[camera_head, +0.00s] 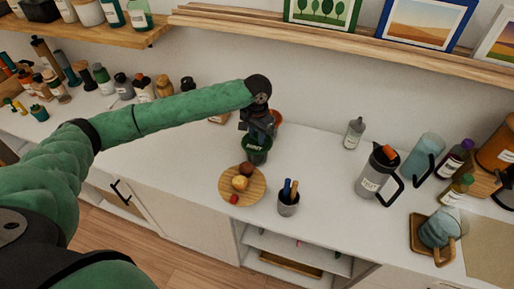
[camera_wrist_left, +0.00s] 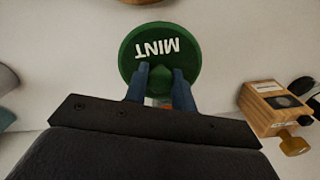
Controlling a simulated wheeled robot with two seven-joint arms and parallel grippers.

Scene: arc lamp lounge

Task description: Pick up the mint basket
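The mint basket (camera_head: 257,156) stands on the white counter, with a green top marked MINT and a dark body below. In the left wrist view its round green top (camera_wrist_left: 160,48) with upside-down white MINT lettering lies just beyond the fingers. My left gripper (camera_head: 257,134) points down directly over it. In the wrist view the two blue fingers (camera_wrist_left: 162,72) are apart, overlapping the near edge of the green top. A green raised part shows between them; I cannot tell whether they touch it. My right gripper is not in view.
A round wooden board (camera_head: 228,190) with fruit is in front of the basket. An orange pot (camera_head: 276,117) is close behind. A jug (camera_head: 375,172) and bottles stand farther right. Open counter lies between.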

